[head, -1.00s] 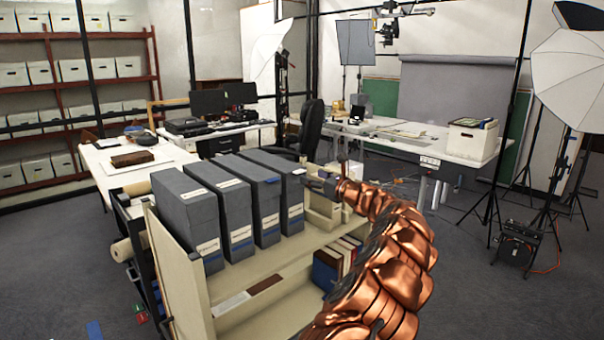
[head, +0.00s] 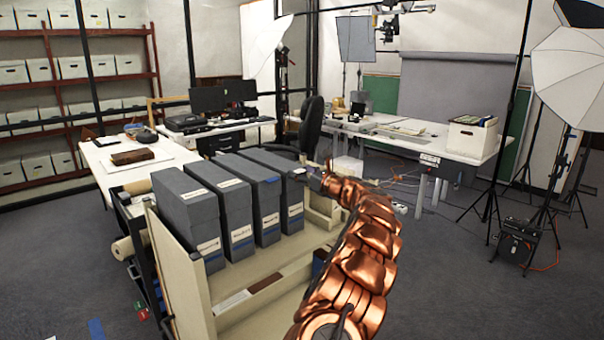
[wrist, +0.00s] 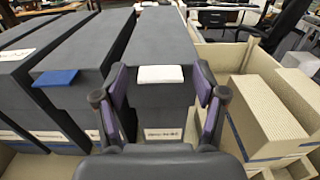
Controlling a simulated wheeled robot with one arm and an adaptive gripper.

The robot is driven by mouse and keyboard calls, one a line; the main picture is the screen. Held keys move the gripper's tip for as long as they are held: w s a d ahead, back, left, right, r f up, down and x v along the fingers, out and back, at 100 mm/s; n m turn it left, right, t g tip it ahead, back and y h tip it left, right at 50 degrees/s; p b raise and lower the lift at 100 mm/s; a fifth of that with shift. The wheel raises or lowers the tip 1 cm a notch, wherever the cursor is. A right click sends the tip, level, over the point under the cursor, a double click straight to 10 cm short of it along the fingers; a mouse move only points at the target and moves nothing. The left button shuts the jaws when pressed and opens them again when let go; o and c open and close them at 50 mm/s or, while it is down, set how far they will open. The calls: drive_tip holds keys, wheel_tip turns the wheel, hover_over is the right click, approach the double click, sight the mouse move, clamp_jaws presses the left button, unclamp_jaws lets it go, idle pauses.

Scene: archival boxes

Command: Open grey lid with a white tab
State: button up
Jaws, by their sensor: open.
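The grey box with a white tab stands at the right end of a row of grey boxes. Its grey lid (wrist: 160,38) fills the middle of the wrist view, and it also shows in the head view (head: 273,160). The white tab (wrist: 161,74) sticks out at the lid's near edge. My gripper (wrist: 161,84) is open, with one purple-padded finger on each side of the tab. I cannot tell whether the fingers touch the box. In the head view my gripper (head: 313,179) is small, at the box's right front corner.
A neighbouring grey box has a blue tab (wrist: 56,77), close left of my gripper. Beige boxes (wrist: 268,115) stand in a cream-walled section to the right. The row sits on a cream cart (head: 180,268). Open floor lies right of the cart.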

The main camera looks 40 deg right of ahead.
clamp_jaws()
idle(0.5)
drive_tip(key=shift+r, duration=0.1)
